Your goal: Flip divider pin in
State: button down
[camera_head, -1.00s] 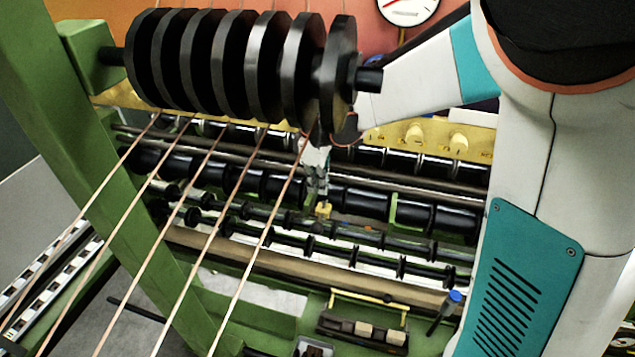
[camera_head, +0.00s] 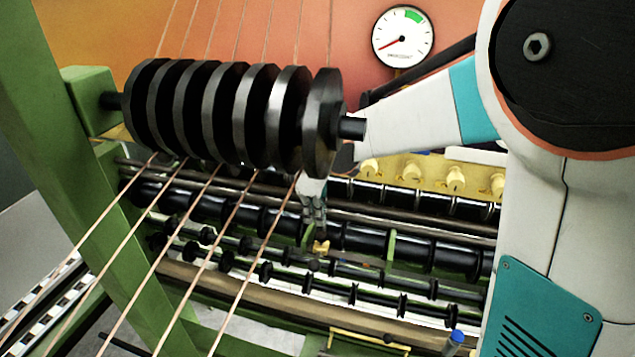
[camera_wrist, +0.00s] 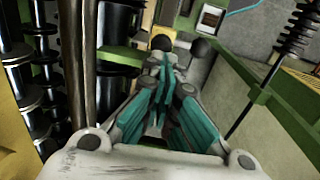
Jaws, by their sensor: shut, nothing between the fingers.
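My gripper (camera_head: 318,228) reaches down behind the black disc stack, over the rows of dark rollers. It is shut and empty, with its fingertips just above or beside a small yellow piece (camera_head: 321,247); I cannot tell whether they touch. A green upright tab (camera_head: 391,245) stands between rollers to the right of the gripper. Which of these is the divider pin I cannot tell for sure.
The black disc stack (camera_head: 225,115) hangs in front of the gripper. Several copper strands (camera_head: 190,260) run down to the lower left. A green frame post (camera_head: 95,190) stands at left. A brass rail with knobs (camera_head: 455,180) lies behind the rollers. A gauge (camera_head: 402,37) is on the back wall.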

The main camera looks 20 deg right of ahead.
notch_tip(320, 180, up, 10)
jog(key=b, duration=0.1)
jog(key=shift+s+a+b, duration=0.2)
jog(key=shift+s+b, duration=0.05)
jog(key=shift+b, duration=0.1)
jog(key=shift+f, duration=0.2)
